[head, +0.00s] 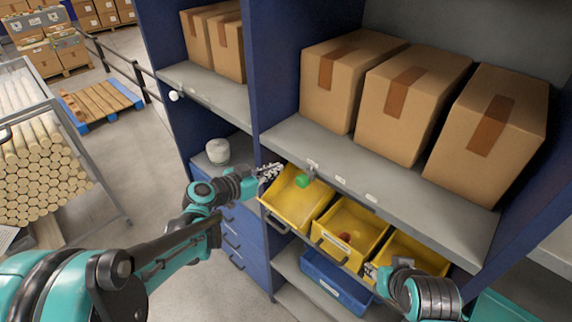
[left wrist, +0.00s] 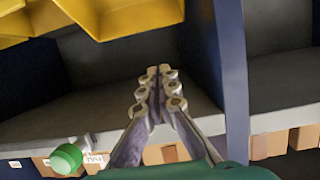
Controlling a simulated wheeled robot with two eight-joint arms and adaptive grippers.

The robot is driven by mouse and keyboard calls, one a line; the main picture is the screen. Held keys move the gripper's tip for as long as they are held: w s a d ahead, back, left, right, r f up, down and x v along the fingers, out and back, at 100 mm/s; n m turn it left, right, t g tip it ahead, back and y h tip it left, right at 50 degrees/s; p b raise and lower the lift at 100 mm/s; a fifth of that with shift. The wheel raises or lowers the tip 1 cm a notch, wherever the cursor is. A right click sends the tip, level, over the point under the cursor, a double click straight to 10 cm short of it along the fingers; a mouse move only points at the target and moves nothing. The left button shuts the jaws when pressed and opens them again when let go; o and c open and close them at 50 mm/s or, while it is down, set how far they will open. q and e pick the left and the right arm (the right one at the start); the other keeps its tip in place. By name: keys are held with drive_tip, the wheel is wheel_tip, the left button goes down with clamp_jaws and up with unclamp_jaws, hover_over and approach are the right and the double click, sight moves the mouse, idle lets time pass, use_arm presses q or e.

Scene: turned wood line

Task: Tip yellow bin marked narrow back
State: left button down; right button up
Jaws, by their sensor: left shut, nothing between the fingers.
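Three yellow bins sit in a row below the grey shelf: a left bin (head: 292,208), a middle bin (head: 340,246) and a right bin (head: 428,262). No marking is readable, so I cannot tell which bin is marked narrow. My left gripper (head: 270,171) is shut and empty beside the left bin's upper left edge; it also shows in the left wrist view (left wrist: 158,72). My right gripper (head: 371,271) is by the right bin's front, its fingers mostly unclear.
Large cardboard boxes (head: 415,105) stand on the grey shelf (head: 385,185) above the bins. A blue bin (head: 337,285) is below them.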

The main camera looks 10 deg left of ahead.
drive_tip(key=shift+f+b, duration=0.9)
drive_tip(key=shift+f, duration=0.05)
drive_tip(key=shift+w+f, duration=0.1)
use_arm(q)
drive_tip(key=w+d+f, duration=0.6)
drive_tip(key=w, duration=0.2)
drive_tip(key=shift+w+f, duration=0.15)
drive_tip(key=shift+d, duration=0.1)
